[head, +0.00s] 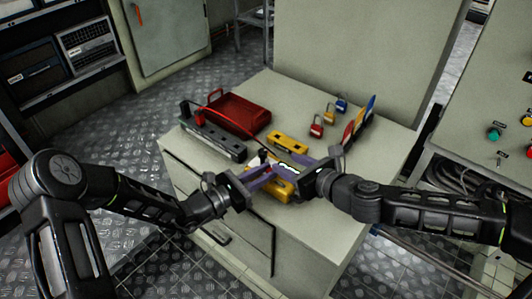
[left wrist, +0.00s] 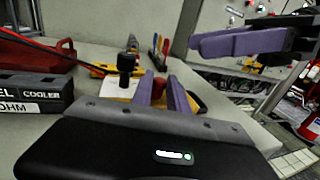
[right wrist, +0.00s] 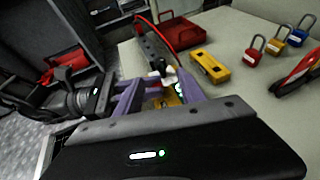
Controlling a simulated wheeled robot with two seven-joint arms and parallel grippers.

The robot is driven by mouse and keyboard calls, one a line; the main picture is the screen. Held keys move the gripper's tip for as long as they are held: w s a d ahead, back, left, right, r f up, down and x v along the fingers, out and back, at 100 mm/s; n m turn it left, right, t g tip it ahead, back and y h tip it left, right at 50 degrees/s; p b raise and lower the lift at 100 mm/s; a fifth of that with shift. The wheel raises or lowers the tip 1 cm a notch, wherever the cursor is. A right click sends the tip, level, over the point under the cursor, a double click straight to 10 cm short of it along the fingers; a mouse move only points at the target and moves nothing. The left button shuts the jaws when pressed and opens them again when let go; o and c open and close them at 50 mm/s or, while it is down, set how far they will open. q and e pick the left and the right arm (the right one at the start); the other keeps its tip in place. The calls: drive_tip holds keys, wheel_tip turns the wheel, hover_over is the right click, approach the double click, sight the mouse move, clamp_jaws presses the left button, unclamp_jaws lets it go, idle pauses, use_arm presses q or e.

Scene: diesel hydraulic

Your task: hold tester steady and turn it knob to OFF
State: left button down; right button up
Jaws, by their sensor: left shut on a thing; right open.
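The yellow tester (head: 281,188) lies at the near edge of the cabinet top, partly hidden by both grippers. My right gripper (head: 293,168) is open above the tester. In the right wrist view its fingers (right wrist: 163,92) are spread, with a piece of the tester (right wrist: 160,104) between them.
A second yellow device (head: 288,143) lies behind the grippers. A long grey block (head: 213,136) with red leads and a red case (head: 240,112) are at left. Several padlocks (head: 328,114) and coloured-handled tools (head: 361,118) stand at right. The cabinet top's front right is clear.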

sight(266, 153)
drive_tip(key=x, duration=1.1)
drive_tip(key=shift+s, duration=0.1)
clamp_jaws()
